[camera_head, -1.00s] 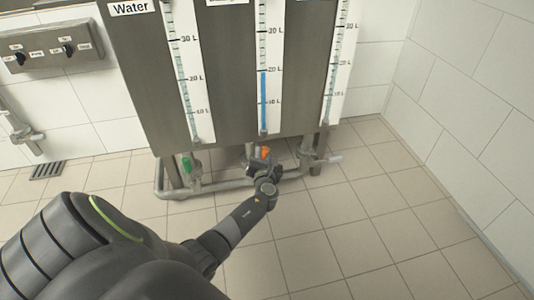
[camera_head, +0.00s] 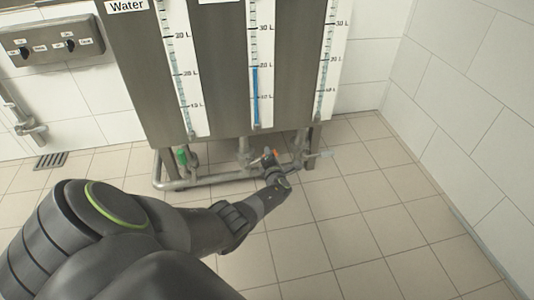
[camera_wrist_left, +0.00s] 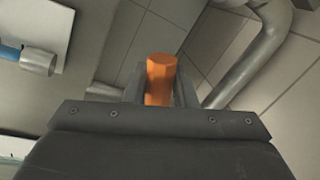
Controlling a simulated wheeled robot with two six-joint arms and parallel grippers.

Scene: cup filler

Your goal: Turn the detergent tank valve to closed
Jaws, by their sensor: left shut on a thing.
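Three metal tanks stand side by side. The left one carries a Water label (camera_head: 126,6); the middle label is cut off, so I cannot read which is detergent. An orange valve handle (camera_head: 275,153) is on the pipework below the middle tank, pointing to the right. My left gripper (camera_head: 271,164) is shut on this handle, partly hiding it. In the left wrist view the orange handle (camera_wrist_left: 161,80) stands between the two fingers. The middle gauge (camera_head: 257,95) shows blue liquid to about 20 L. My right gripper is not in view.
A green valve handle (camera_head: 181,156) is under the left tank, and a pale handle (camera_head: 318,154) under the right one. A horizontal pipe (camera_head: 215,178) runs low along the front. A control box (camera_head: 50,45) hangs on the left wall. The tiled floor (camera_head: 350,230) is clear.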

